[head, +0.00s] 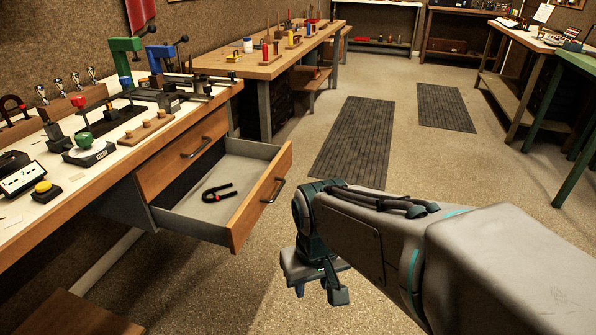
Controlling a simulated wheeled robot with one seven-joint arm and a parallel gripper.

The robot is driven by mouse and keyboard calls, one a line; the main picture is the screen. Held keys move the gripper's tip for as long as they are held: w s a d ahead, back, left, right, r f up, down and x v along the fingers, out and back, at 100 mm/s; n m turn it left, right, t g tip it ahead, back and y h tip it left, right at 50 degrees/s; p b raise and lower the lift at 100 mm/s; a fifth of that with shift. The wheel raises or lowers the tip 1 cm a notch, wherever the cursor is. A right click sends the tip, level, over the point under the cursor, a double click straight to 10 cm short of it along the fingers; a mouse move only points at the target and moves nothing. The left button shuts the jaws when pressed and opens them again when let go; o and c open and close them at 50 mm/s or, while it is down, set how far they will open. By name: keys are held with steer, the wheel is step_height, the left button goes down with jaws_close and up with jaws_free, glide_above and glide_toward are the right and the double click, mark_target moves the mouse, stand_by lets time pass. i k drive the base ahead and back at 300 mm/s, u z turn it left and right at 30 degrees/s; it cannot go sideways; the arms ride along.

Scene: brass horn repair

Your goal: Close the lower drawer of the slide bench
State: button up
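The slide bench (25,218) stands at the left with a white top and wood edge. Its lower drawer (264,207) is pulled well out, with a wood front, a dark bar handle (274,190) and grey sides. A black clamp-like tool with red tips (217,193) lies inside it. The upper drawer (183,155) above is shut. My gripper (318,297) hangs low over the floor, right of and nearer than the drawer front, apart from it. Its fingers point down and part of it is hidden by my arm, so its opening is unclear.
Tools and small devices crowd the bench top. A second wooden bench (262,68) stands behind it. Dark floor mats (357,138) lie along the aisle. A green-legged table (560,105) is at the right. The floor right of the drawer is free.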

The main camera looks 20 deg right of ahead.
mark_target(255, 170)
steer(key=u, duration=0.3)
steer(key=i, duration=0.85)
steer(key=z, duration=1.2)
steer(key=k, duration=0.55)
steer(key=u, duration=0.8)
steer(key=i, duration=0.5)
